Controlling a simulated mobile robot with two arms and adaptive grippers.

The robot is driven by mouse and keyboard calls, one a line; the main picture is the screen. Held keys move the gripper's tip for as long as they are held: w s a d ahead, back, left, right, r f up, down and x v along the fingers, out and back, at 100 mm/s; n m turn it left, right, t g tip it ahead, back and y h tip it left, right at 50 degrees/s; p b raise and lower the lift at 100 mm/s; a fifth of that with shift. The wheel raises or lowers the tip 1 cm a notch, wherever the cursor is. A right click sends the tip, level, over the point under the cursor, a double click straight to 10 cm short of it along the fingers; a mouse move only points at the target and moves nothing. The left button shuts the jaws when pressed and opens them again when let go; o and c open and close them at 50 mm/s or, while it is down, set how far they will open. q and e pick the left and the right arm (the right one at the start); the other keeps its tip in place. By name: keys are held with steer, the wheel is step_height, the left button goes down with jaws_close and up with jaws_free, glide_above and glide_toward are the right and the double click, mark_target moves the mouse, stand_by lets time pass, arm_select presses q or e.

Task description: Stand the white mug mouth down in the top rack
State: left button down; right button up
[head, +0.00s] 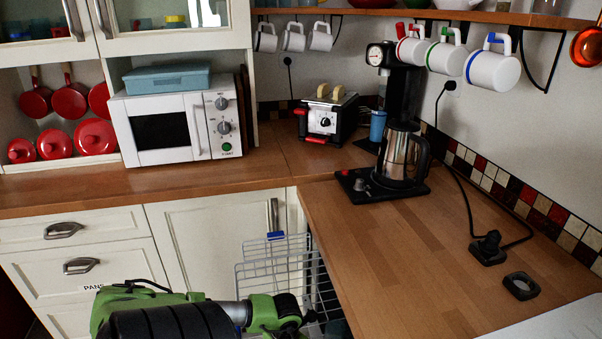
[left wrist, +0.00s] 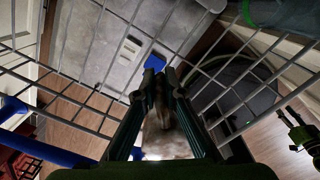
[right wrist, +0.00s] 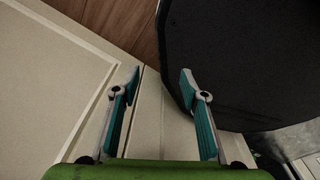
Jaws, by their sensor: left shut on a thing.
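Three plain white mugs (one is the mug (head: 320,37)) hang under the shelf at the back of the head view. Three more white mugs hang at right, with red, green (head: 447,54) and blue (head: 492,68) trim. The wire top rack (head: 283,262) is beside the counter's left edge, partly hidden by my left arm. My left gripper (head: 303,312) is down at the rack; in the left wrist view its fingers (left wrist: 160,78) are nearly together among the wires, seemingly on a thin wire. My right gripper (right wrist: 160,75) is open and empty before white panels.
The wooden counter (head: 400,255) is mostly clear at the front. A coffee maker with a steel jug (head: 400,160), a toaster (head: 327,115), a blue cup (head: 377,125) and a plug with cable (head: 488,247) stand or lie on it. A microwave (head: 180,125) is at left.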

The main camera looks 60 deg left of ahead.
arm_select(q)
steer(key=shift+w+f, duration=0.2)
steer(key=shift+w, duration=0.05)
steer(key=w+b, duration=0.1)
steer(key=w+d+b, duration=0.1)
steer(key=w, duration=0.1)
steer(key=shift+w+d+b, duration=0.2)
steer(key=shift+w+b, duration=0.1)
steer(key=shift+b, duration=0.05)
steer(key=shift+s+f+b, duration=0.1)
steer(key=shift+f+b, duration=0.2)
steer(key=shift+f, duration=0.25)
arm_select(e)
steer(key=f, duration=0.2)
steer(key=s+f, duration=0.1)
steer(key=shift+s+f, duration=0.15)
steer(key=shift+f, duration=0.2)
arm_select(q)
steer(key=shift+s, duration=0.1)
arm_select(e)
steer(key=shift+f, duration=0.1)
arm_select(q)
steer(key=c, duration=2.1)
jaws_free()
